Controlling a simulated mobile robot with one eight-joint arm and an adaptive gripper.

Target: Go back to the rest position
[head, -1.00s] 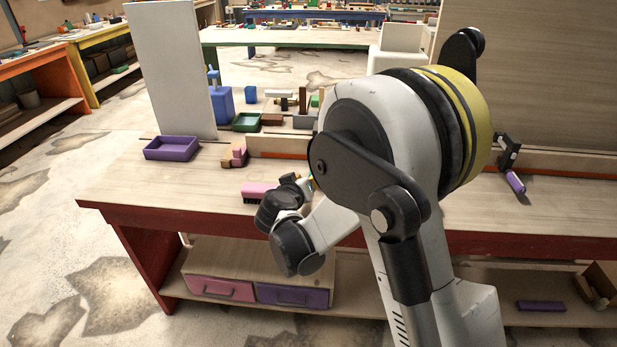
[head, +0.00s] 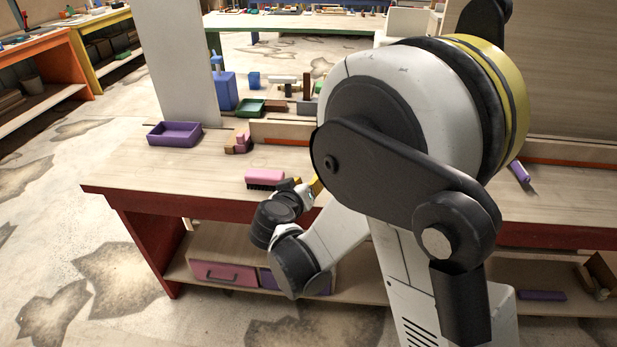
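My arm fills the right half of the head view, bent, with its wrist over the front edge of the wooden workbench (head: 150,176). My gripper (head: 312,188) is at the end of the wrist, mostly hidden behind my own wrist and arm links. Only a small dark and yellowish part of it shows, so I cannot tell whether it is open or shut. A pink brush (head: 265,176) with dark bristles lies on the bench just left of the gripper. I cannot tell whether they touch.
A purple tray (head: 174,134), a pink and brown block piece (head: 240,143), a green tray (head: 250,107) and a blue container (head: 226,92) stand on the bench. A white panel (head: 178,65) rises behind. Below are a pink drawer (head: 222,273) and a purple block (head: 541,295). Floor at left is clear.

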